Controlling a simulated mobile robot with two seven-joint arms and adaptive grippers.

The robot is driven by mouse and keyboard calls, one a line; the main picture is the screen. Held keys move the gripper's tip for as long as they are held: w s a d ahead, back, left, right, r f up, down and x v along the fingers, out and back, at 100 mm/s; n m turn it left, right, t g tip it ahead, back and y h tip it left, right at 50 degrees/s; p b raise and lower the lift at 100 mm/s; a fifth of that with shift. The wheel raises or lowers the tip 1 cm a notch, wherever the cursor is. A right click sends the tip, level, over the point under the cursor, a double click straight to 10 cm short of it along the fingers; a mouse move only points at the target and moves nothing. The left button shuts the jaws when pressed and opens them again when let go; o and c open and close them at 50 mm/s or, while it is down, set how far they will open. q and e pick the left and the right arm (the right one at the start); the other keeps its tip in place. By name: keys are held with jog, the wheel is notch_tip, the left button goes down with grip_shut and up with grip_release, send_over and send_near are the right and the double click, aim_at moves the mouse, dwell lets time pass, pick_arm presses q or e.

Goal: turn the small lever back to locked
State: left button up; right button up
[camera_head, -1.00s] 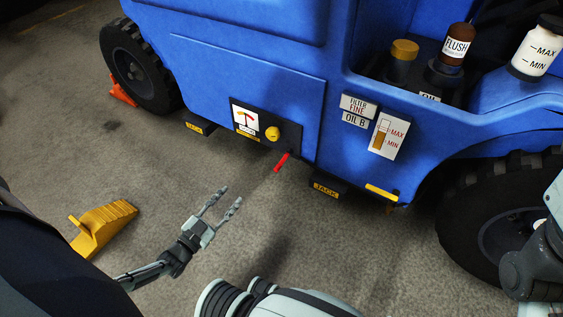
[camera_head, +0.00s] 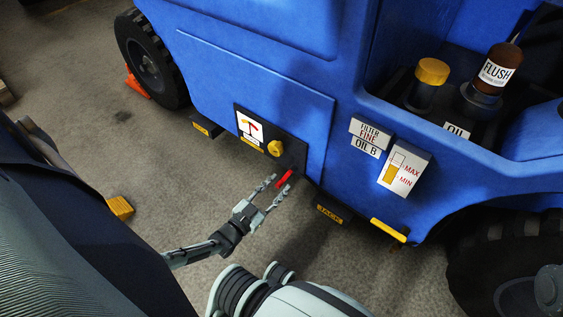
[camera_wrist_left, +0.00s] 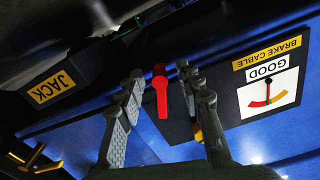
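A small red lever (camera_head: 285,180) sticks out from the lower edge of a dark panel (camera_head: 293,152) on the blue vehicle. My left gripper (camera_head: 280,185) is open, with its fingertips at the lever's sides. In the left wrist view the red lever (camera_wrist_left: 161,92) shows between the two open fingers (camera_wrist_left: 160,75), with visible gaps on both sides. I see no clear contact. A yellow knob (camera_head: 276,148) sits on the same panel above the lever. My right gripper is out of view.
A gauge card reading GOOD, BRAKE CABLE (camera_wrist_left: 268,92) is beside the lever. Yellow JACK labels (camera_head: 329,213) and a yellow handle (camera_head: 388,230) lie along the vehicle's lower edge. Bottles stand in the recess above. A yellow chock (camera_head: 121,208) is on the floor.

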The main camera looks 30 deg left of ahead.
pick_arm(q)
jog(key=shift+w+d, duration=0.1)
jog(key=shift+w, duration=1.05)
jog(key=shift+c, duration=0.3)
grip_shut()
